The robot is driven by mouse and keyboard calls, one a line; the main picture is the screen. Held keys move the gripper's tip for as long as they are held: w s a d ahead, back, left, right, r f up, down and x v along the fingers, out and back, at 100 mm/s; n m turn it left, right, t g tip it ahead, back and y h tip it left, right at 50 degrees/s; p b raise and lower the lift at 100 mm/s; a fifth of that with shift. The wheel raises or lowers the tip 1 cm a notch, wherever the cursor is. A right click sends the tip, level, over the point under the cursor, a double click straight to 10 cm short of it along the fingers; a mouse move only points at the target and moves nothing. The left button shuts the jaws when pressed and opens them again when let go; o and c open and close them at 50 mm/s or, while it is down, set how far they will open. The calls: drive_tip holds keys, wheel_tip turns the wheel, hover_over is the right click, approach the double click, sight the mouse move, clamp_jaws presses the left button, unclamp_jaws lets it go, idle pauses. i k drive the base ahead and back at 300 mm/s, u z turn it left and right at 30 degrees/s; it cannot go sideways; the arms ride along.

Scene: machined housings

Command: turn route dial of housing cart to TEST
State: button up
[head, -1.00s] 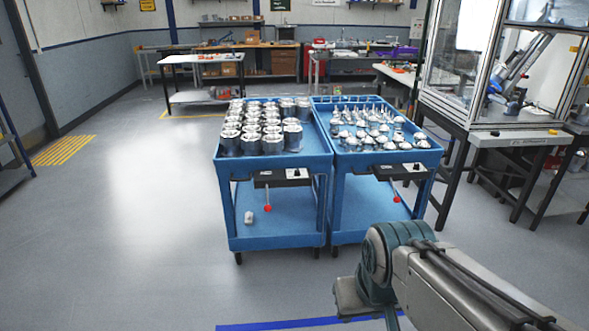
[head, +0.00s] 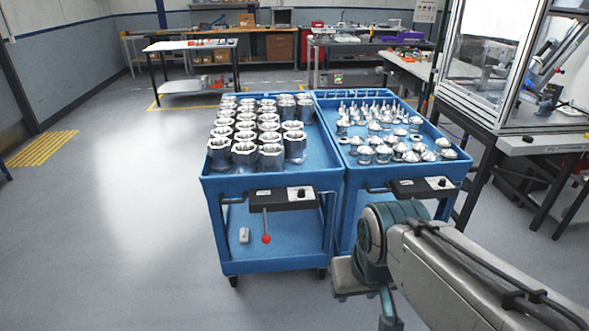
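Two blue carts stand side by side ahead of me in the head view. The left cart (head: 217,190) carries machined ring-shaped housings (head: 244,152) in rows on its top tray. On its front is a dark control box (head: 283,198) with a light label, a small dial (head: 301,193) and a lever with a red knob (head: 266,239). The dial's lettering and pointer are too small to read. The right cart (head: 457,170) carries pointed metal parts and has a similar box (head: 422,188). My arm reaches in at the lower right; my gripper's fingers are not visible.
A small white object (head: 244,235) lies on the left cart's lower shelf. A glass-sided machine enclosure (head: 510,75) on a bench stands at the right. Workbenches line the back. The floor (head: 110,220) left of the carts is clear.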

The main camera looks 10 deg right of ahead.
sight(301, 194)
drive_tip(key=i, duration=1.6)
